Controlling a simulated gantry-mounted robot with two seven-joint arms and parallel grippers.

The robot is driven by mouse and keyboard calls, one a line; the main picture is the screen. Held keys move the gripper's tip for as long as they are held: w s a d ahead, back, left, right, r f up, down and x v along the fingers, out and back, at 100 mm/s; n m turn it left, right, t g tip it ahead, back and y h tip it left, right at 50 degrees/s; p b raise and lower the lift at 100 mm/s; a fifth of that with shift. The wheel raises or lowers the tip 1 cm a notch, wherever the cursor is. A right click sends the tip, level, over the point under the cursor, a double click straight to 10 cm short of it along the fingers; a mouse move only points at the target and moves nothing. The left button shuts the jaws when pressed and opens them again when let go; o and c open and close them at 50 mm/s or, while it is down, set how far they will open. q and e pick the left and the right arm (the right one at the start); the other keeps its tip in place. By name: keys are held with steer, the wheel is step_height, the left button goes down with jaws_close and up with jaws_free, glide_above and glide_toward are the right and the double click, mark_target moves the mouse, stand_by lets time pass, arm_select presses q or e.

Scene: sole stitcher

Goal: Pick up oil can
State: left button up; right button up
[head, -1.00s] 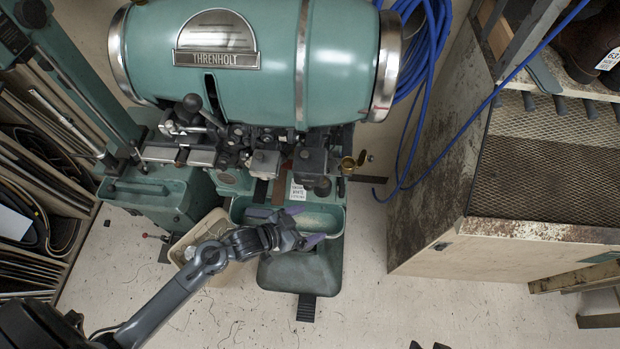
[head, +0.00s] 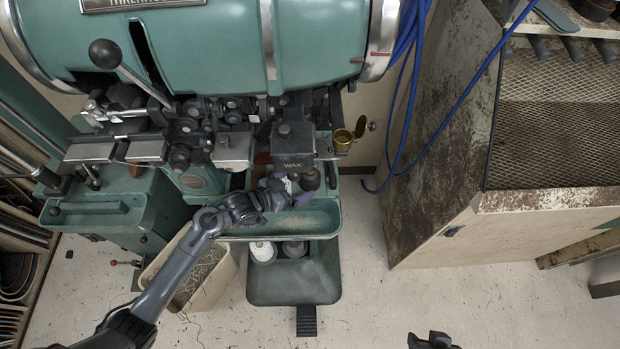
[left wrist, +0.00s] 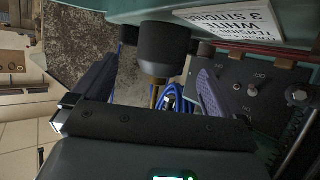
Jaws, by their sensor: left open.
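A dark can-like cylinder with a thin brass stem, apparently the oil can (left wrist: 163,50), shows between my left fingers in the left wrist view. In the head view, a dark rounded thing (head: 310,179) beside the machine's wax block seems to be the same can, partly hidden. My left gripper (head: 290,191) is open at the machine's green tray, its fingers on either side of the can. I cannot tell whether either finger touches it. A dark part at the bottom edge, apparently my right gripper (head: 432,341), is cut off by the frame.
The green stitcher (head: 230,45) with its wax block (head: 292,146) and brass cup (head: 345,138) overhangs the green tray (head: 325,222). A white round item (head: 263,252) sits lower down. A bin (head: 211,281) stands left, a rusty cabinet (head: 440,180) right. Blue hose (head: 407,100) hangs between.

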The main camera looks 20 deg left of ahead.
mark_target(310, 177)
arm_select(q)
steer(key=shift+x, duration=1.15)
steer(key=b+x, duration=0.1)
steer(key=x, duration=0.3)
steer(key=shift+w+a, duration=0.1)
steer(key=c, duration=1)
steer(key=shift+r, duration=0.2)
